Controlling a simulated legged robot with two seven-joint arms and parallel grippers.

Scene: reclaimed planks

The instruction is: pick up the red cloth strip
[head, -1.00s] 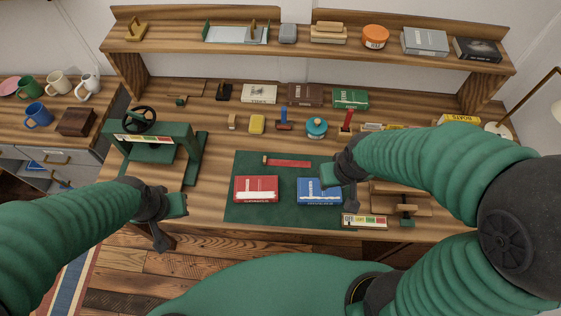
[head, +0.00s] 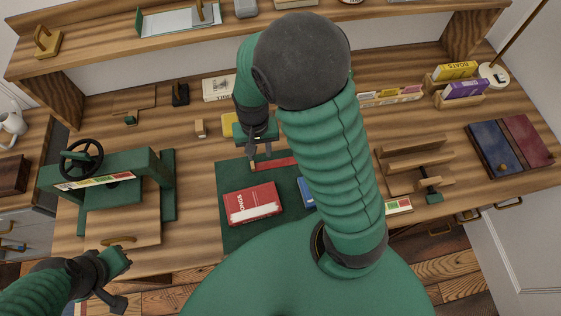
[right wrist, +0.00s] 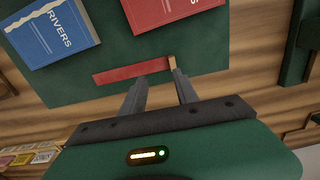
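The red cloth strip (head: 276,163) lies flat on the green mat (head: 232,180), above the red book (head: 252,203). It also shows in the right wrist view (right wrist: 128,71), with a small tan piece at one end. My right gripper (head: 260,154) is over the strip's tan end, fingers pointing down. In the right wrist view its two fingers (right wrist: 158,79) are apart with nothing held between them; the tips are close to the strip, but I cannot tell whether they touch it. My left gripper (head: 124,261) is at lower left, away from the strip; its fingers are unclear.
A blue book (right wrist: 52,37) lies on the mat, mostly hidden by my right arm in the head view. A green press (head: 110,180) stands at left. A yellow block (head: 229,124) is just behind my right gripper. A wooden stand (head: 415,160) is at right.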

